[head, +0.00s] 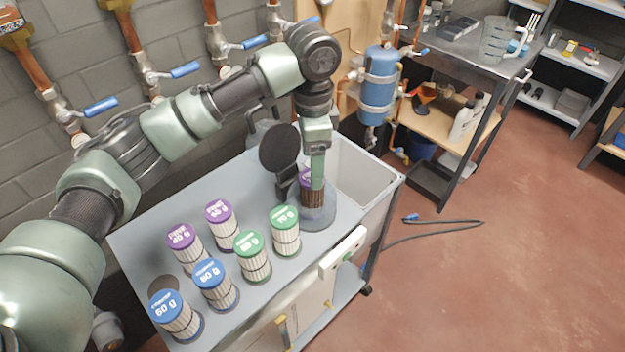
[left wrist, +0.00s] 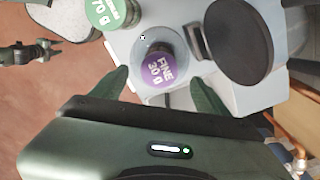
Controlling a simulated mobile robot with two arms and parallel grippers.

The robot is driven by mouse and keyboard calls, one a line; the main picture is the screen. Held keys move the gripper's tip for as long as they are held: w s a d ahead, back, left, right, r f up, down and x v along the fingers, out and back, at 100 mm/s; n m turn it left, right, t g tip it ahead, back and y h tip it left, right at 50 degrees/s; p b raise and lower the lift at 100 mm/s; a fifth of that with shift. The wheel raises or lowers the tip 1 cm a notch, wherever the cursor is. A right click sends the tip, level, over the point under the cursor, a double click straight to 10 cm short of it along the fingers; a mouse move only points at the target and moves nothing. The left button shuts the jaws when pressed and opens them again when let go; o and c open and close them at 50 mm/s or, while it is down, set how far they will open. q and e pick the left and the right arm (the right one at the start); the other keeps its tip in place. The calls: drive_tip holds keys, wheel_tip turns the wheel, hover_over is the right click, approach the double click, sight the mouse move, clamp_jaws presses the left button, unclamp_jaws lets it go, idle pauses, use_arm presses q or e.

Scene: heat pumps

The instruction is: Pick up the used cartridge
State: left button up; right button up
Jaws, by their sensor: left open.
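The used cartridge (head: 313,198) has brown, dirty pleats and a purple top. It stands upright in a round grey base at the right end of the grey worktop. The left wrist view shows its purple cap (left wrist: 162,70), marked "FINE 30". My left gripper (head: 314,172) is directly above the cartridge, pointing down, and hides part of its top in the head view. In the left wrist view my left gripper (left wrist: 160,77) is open, with one finger on each side of the cap and gaps between.
A dark round lid (head: 280,149) stands open just left of the cartridge. Several clean cartridges with purple (head: 181,237), green (head: 284,217) and blue (head: 168,306) caps stand on the worktop. A pale sink (head: 362,170) lies to the right. Blue-handled valves line the wall.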

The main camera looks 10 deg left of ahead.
sight(312, 194)
use_arm(q)
drive_tip(key=shift+f, duration=0.3)
drive_tip(key=shift+s+f, duration=0.2)
drive_tip(key=shift+f, duration=0.15)
drive_tip(key=shift+s+d+f, duration=0.1)
drive_tip(key=shift+s+f, duration=0.05)
drive_tip(key=shift+f, duration=0.7)
drive_tip(key=f, duration=0.2)
drive_tip(key=f+p, duration=0.1)
drive_tip(key=shift+w+f, duration=0.3)
drive_tip(key=shift+f, duration=0.35)
drive_tip(key=c, duration=1.6)
use_arm(e)
drive_tip(key=shift+s+r, duration=0.25)
drive_tip(key=shift+s, duration=0.3)
drive_tip(key=shift+s+r, duration=0.2)
drive_tip(key=shift+s, duration=0.35)
